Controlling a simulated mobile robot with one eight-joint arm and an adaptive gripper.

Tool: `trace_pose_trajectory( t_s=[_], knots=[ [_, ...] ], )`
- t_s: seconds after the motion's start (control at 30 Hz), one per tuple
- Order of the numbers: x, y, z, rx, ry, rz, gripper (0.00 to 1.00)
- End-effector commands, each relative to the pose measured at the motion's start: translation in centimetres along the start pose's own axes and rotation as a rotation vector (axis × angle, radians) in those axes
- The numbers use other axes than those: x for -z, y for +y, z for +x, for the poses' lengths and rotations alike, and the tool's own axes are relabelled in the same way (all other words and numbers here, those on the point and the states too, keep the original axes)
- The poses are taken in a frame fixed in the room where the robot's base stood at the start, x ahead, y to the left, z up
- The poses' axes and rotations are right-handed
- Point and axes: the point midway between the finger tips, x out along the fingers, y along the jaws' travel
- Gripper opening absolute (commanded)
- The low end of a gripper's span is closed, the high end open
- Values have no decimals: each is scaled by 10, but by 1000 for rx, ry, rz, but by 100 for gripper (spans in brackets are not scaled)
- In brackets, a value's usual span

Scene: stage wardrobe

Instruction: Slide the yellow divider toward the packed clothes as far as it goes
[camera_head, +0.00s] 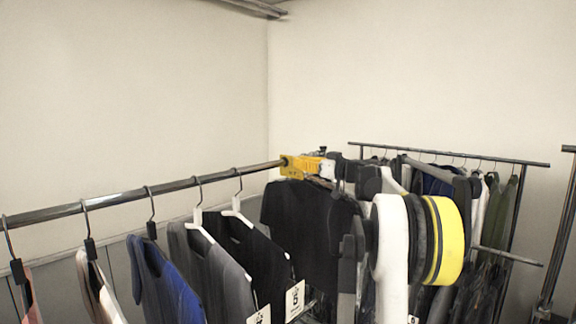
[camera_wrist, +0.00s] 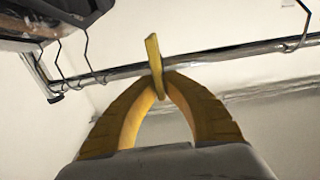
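The yellow divider (camera_wrist: 153,52) hangs on the metal rail in the wrist view, seen nearly edge-on. My gripper (camera_wrist: 161,92) has its two curved yellow fingers closed together, with the divider pinched between the tips just below the rail. In the head view the divider (camera_head: 291,166) is at the rail's far visible stretch, with my gripper (camera_head: 308,167) against it; the fingertips are hard to separate from it there. Dark clothes (camera_head: 310,215) hang just below and beside the divider. Their hangers are partly hidden by my arm.
The rail (camera_head: 130,197) runs to the near left, with spaced garments, including a blue one (camera_head: 165,285) and a grey one (camera_head: 212,265). A second rack (camera_head: 450,155) with clothes stands behind at right. Bare rail lies on both sides of the divider in the wrist view.

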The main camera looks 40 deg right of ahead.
Motion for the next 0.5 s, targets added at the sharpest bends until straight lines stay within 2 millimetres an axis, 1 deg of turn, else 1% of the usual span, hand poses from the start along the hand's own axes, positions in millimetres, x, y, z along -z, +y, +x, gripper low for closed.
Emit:
trace_pose_trajectory(
  t_s=[0.03, 0.1, 0.2, 0.33, 0.5],
  knots=[
    [2, 10, 0, -2, 2, 1, 0],
    [2, 21, 0, -2, 2, 1, 0],
    [2, 30, 0, 0, 2, 1, 0],
    [2, 37, 0, 0, 2, 1, 0],
    [2, 38, 0, -2, 3, 2, 0]
  ],
)
